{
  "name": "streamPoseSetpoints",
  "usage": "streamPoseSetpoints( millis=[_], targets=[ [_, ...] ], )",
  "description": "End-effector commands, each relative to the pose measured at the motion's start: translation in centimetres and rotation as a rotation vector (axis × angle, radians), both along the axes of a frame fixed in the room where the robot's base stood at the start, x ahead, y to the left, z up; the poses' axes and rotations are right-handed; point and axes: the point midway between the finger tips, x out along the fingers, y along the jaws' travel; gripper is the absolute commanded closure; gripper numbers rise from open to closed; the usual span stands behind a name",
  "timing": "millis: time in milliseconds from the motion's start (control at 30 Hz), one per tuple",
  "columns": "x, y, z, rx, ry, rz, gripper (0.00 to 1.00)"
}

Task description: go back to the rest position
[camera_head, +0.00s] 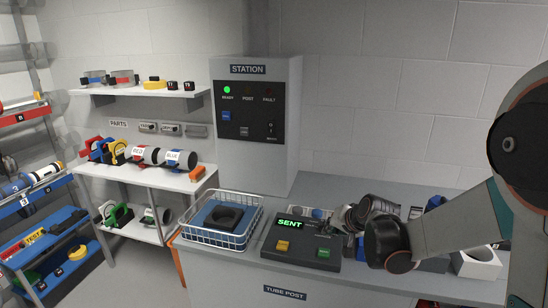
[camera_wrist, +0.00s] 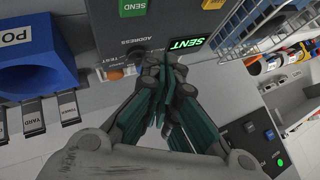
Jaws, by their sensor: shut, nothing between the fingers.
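My gripper (camera_wrist: 163,75) is shut and empty, its fingers together in the wrist view. In the head view my gripper (camera_head: 343,218) is beside the right part of the dark console (camera_head: 300,258), close to it; I cannot tell whether it touches. The console's display (camera_head: 291,223) reads SENT in green. The console has a yellow button (camera_head: 283,246) and a green button (camera_head: 323,253). In the wrist view the display (camera_wrist: 186,45) shows upside down, just right of the fingertips. Part of the console is hidden behind the fingers.
A wire basket (camera_head: 222,232) with a dark pad stands left of the console. The station cabinet (camera_head: 255,155) stands behind, its green READY lamp lit. A white box (camera_head: 478,262) is at the right, near my arm. Shelves with tubes (camera_head: 145,155) are at the left. A blue holder (camera_wrist: 35,60) shows in the wrist view.

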Motion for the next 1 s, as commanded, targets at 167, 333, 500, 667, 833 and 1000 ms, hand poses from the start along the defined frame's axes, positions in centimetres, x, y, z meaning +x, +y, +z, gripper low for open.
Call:
streamPoseSetpoints(
  millis=[167,333,500,667,833,1000],
  targets=[
    [-4.4,0.7,3.9,-0.071,0.012,0.040,1.00],
    [-9.0,1.2,6.8,-0.144,0.025,0.084,1.00],
    [-13.8,1.4,8.9,-0.217,0.035,0.123,1.00],
    [-18.5,1.5,10.0,-0.284,0.047,0.161,1.00],
    [-23.5,1.4,10.5,-0.355,0.060,0.202,1.00],
    [-28.0,1.1,10.3,-0.424,0.070,0.239,1.00]
  ],
)
